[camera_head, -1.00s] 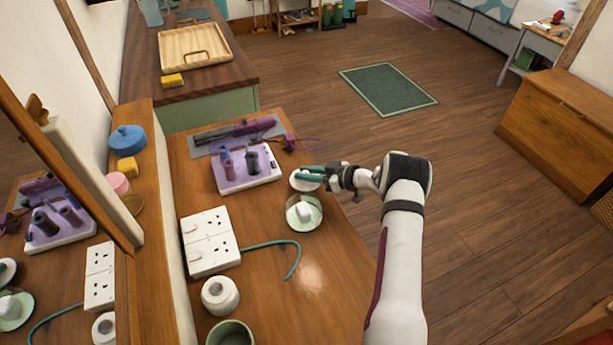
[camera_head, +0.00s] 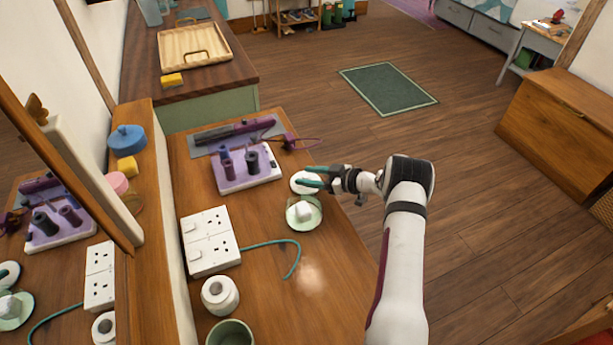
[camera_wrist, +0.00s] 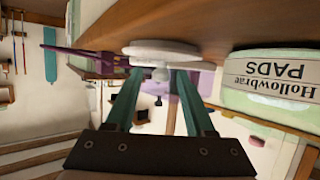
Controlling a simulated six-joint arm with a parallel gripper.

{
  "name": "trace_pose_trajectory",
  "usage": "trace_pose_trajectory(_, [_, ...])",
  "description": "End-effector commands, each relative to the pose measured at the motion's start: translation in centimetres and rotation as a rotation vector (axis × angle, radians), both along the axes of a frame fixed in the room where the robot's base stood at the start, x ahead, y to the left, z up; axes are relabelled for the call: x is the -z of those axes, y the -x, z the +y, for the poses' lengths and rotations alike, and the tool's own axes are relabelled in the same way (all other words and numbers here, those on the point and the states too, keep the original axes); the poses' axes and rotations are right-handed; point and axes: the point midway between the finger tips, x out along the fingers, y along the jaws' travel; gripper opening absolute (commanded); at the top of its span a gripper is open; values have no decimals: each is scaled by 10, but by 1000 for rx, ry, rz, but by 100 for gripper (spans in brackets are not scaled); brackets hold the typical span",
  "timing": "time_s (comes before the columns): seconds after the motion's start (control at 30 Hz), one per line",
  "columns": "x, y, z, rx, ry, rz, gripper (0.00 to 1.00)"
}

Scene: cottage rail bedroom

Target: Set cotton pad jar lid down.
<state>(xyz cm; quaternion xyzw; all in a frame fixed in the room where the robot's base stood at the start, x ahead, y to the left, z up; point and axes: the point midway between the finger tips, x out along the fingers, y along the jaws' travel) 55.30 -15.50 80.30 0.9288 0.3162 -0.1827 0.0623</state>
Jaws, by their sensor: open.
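The cotton pad jar lid (camera_head: 299,187) is a white disc that lies on the wooden table, just behind the jar. In the wrist view the lid (camera_wrist: 165,50) rests against the tabletop, with its round knob between my fingers. My gripper (camera_head: 308,176) is open around the knob, its two teal fingers apart; it also shows in the wrist view (camera_wrist: 160,82). The pale green cotton pad jar (camera_head: 304,226) stands open with white pads in it. Its "Hollowbrae PADS" label shows on the jar (camera_wrist: 268,98) at the right of the wrist view.
A purple-topped holder (camera_head: 247,175) with dark tools stands left of the lid, and a purple styling tool lies on a grey mat (camera_head: 208,144) behind. A white socket block (camera_head: 209,243), a white roll (camera_head: 220,294) and a green cup (camera_head: 230,333) stand nearer. The table's front middle is clear.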

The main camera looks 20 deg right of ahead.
Motion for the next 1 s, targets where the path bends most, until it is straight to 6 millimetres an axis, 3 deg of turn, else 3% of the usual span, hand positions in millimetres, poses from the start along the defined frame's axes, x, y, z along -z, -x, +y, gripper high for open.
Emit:
trace_pose_trajectory(0.2, [-24, 45, -36, 4, 0, 0, 54])
trace_pose_trajectory(0.4, [-39, 75, -59, 2, 1, 0, 54])
trace_pose_trajectory(0.57, [-42, 82, -63, 0, 0, 1, 54])
trace_pose_trajectory(0.67, [-50, 73, -64, 31, 18, -3, 54])
trace_pose_trajectory(0.77, [-93, 37, -73, 202, 104, -6, 54])
trace_pose_trajectory(0.8, [-119, 22, -77, 309, 150, -1, 54])
trace_pose_trajectory(0.87, [-159, 12, -80, 485, 210, 29, 54])
trace_pose_trajectory(0.93, [-196, 24, -75, 679, 252, 100, 54])
trace_pose_trajectory(1.0, [-220, 58, -59, 843, 265, 209, 54])
